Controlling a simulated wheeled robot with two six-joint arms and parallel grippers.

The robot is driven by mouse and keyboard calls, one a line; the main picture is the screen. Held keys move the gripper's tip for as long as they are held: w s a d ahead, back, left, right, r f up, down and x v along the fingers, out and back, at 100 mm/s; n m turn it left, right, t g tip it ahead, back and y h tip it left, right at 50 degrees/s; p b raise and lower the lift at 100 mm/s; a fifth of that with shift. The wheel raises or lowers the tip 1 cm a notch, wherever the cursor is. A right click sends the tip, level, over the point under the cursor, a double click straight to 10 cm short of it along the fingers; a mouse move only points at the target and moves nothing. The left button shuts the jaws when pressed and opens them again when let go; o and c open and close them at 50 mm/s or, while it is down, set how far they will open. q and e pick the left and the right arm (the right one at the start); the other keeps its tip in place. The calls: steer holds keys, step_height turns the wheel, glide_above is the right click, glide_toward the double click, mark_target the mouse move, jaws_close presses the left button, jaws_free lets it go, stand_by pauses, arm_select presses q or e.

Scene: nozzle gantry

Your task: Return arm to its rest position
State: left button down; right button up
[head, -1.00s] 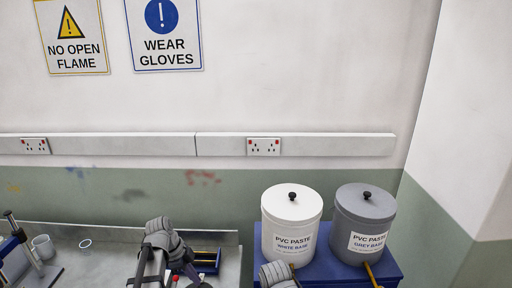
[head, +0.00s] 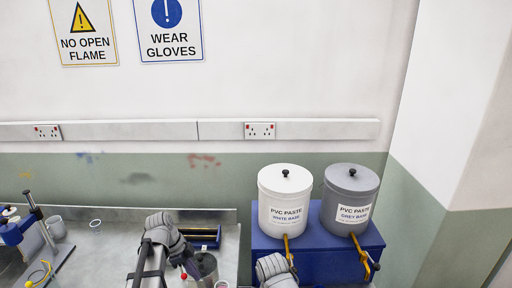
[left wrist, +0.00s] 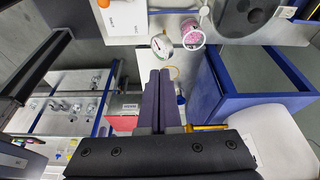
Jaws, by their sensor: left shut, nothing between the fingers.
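My left arm reaches over the grey bench from the bottom of the head view. Its dark gripper (head: 191,267) points down beside a metal pot and is partly hidden by the wrist. In the left wrist view the two dark purple fingers (left wrist: 160,78) lie together, shut, with nothing held between them. My right arm's grey wrist part (head: 275,268) shows at the bottom of the head view, in front of the blue stand. Its gripper is out of the picture.
A white paste tub (head: 287,205) and a grey one (head: 347,203) with yellow taps stand on a blue stand (head: 315,245). A metal pot (head: 208,266) and a blue tray (head: 203,237) are near my left gripper. A stand with a post (head: 40,218) and a cup (head: 56,226) are at the left.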

arm_select(q)
steer(key=s+d+f+n+y+b, duration=0.5)
steer(key=s+d+f+n+b, duration=0.5)
steer(key=s+d+n, duration=0.3)
steer(key=shift+s+d+f, duration=0.35)
steer(key=shift+s+f, duration=0.35)
steer(key=shift+f, duration=0.1)
arm_select(e)
step_height(320, 180, down, 10)
steer(key=shift+w+f, duration=0.2)
steer(key=shift+w, duration=0.15)
